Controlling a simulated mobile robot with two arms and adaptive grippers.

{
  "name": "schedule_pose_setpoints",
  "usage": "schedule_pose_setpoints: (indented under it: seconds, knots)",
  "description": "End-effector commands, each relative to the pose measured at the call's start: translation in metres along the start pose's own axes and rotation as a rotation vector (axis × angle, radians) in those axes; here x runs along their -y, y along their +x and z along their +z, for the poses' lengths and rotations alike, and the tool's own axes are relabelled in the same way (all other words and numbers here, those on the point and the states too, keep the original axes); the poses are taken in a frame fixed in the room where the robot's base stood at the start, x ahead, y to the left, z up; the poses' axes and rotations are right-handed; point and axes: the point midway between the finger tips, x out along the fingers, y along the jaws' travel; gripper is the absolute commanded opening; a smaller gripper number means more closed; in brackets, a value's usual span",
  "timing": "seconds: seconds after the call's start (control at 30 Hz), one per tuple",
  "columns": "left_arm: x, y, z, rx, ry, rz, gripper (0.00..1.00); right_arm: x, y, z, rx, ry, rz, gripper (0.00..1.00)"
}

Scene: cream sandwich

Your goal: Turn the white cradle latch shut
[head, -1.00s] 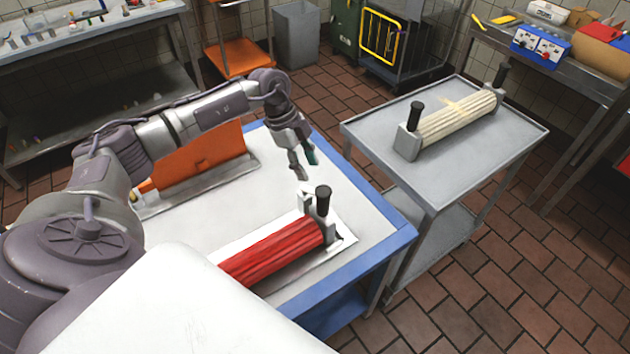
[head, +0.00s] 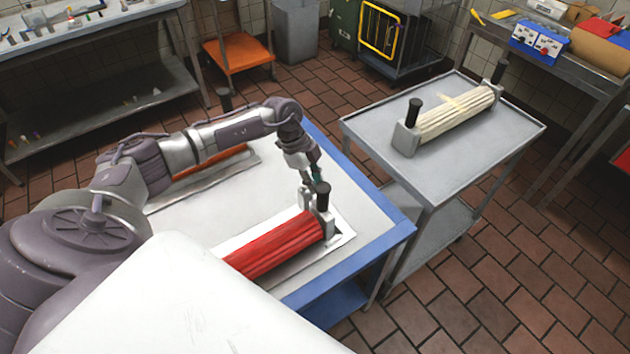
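A red ribbed roller (head: 275,247) lies in a cradle on the near table. At its far right end stand a black upright handle (head: 322,196) and a pale cradle bracket (head: 328,222). A small whitish latch piece (head: 305,199) shows just left of the handle, partly hidden by my gripper; its exact turn is hard to tell. My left gripper (head: 313,178) points down right above this latch, touching or nearly touching it. Its fingers are too small and overlapped to tell open from shut. My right gripper is not in view.
An orange roller (head: 210,160) on a pale tray lies behind my arm, with a black handle (head: 223,98). A grey cart (head: 480,150) on the right carries a cream roller (head: 455,115). The blue-edged table (head: 385,240) has bare white surface around the gripper.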

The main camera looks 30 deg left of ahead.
Motion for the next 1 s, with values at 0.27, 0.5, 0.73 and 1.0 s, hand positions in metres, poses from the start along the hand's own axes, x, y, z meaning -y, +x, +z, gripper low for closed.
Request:
schedule_pose_setpoints:
  seconds: [0.27,0.5,0.73,1.0]
  knots:
    - [0.0,-0.001,0.0,0.0,0.004,0.001,0.0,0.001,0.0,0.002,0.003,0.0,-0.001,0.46]
    - [-0.002,0.0,0.001,0.001,0.071,0.029,0.0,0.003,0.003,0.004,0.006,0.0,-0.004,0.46]
    - [-0.006,0.0,0.001,0.001,0.213,0.087,0.0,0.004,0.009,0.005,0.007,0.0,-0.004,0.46]
    - [-0.011,-0.001,0.003,0.0,0.378,0.154,0.0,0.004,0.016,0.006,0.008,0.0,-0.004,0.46]
